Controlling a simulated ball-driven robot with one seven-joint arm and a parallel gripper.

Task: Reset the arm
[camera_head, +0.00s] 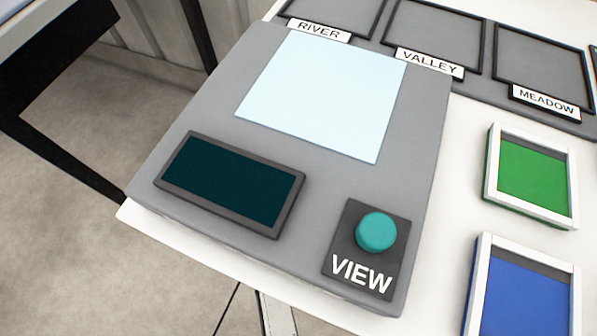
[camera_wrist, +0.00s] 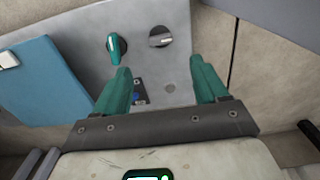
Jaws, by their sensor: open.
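My gripper (camera_wrist: 160,88) shows in the wrist view with its two teal fingers spread apart and nothing between them. It points toward a grey panel (camera_wrist: 75,35) with a teal knob (camera_wrist: 116,47) and a grey knob (camera_wrist: 162,36). A small dark plate with a blue button (camera_wrist: 136,97) shows beyond the gap between the fingers. I cannot tell how far the fingertips are from the panel. My gripper is not in the head view.
In the head view, a grey console (camera_head: 200,115) on a white table holds a dark display (camera_head: 230,184) and a teal VIEW button (camera_head: 376,232). Green (camera_head: 532,176) and blue (camera_head: 524,295) trays stand at right. Labelled frames (camera_head: 438,37) line the back. Floor shows at left.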

